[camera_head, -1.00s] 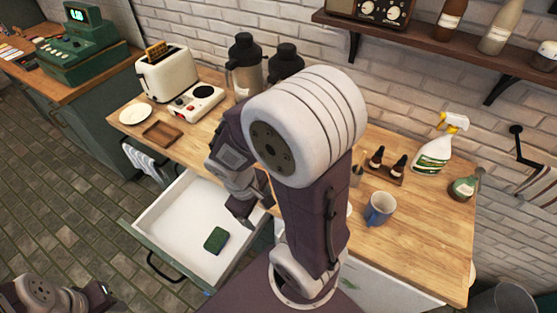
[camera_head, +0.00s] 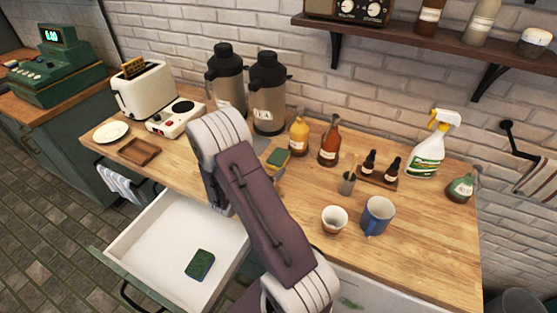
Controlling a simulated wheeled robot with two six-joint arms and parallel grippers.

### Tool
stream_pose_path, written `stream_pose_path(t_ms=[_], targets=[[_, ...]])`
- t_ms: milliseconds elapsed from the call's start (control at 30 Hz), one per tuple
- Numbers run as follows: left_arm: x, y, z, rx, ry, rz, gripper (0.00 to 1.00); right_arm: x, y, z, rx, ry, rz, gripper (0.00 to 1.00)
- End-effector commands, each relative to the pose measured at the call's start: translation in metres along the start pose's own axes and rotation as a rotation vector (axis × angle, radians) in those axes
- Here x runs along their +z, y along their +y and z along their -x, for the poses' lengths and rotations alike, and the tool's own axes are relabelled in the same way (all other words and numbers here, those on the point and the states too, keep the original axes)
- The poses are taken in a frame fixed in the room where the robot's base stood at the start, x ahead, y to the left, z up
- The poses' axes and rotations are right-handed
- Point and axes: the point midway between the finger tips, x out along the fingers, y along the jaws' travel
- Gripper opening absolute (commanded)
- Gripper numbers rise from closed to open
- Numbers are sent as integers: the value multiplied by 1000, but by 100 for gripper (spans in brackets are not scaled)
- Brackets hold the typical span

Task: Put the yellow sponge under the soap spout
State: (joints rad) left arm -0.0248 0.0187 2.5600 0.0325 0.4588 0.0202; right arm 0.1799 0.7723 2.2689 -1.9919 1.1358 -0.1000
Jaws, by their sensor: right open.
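A small sponge (camera_head: 278,158) with a green top and a yellowish edge lies on the wooden counter, in front of the amber bottles. My right gripper (camera_head: 278,180) is open, just in front of that sponge and mostly hidden behind my right arm; I cannot tell whether it touches the sponge. A yellow bottle (camera_head: 299,138) and a brown bottle (camera_head: 330,145) stand just right of the sponge. I cannot make out clearly which one has the soap spout. A dark green sponge (camera_head: 200,264) lies in the open white drawer. My left gripper is out of view.
Two flasks (camera_head: 268,100) stand behind the sponge. A white cup (camera_head: 334,219), a blue mug (camera_head: 378,215), a small holder (camera_head: 347,184) and a spray bottle (camera_head: 428,150) stand to the right. The open drawer (camera_head: 150,240) juts out in front. The counter's front right is clear.

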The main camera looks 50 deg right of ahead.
Motion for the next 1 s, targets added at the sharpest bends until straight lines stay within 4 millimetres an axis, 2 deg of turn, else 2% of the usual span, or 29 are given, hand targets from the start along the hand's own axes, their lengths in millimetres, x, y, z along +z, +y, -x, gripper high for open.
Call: stream_pose_path(t_ms=[167,400,667,767,900,1000], targets=[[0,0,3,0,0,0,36,1,-1,-9,-2,1,0,80],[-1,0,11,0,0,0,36,2,-1,-49,-3,1,-2,80],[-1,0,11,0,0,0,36,1,0,-54,1,1,0,80],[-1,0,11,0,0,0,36,1,0,-54,1,1,0,55],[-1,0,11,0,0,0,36,1,0,-54,1,1,0,17],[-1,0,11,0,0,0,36,1,0,-54,0,1,-1,10]])
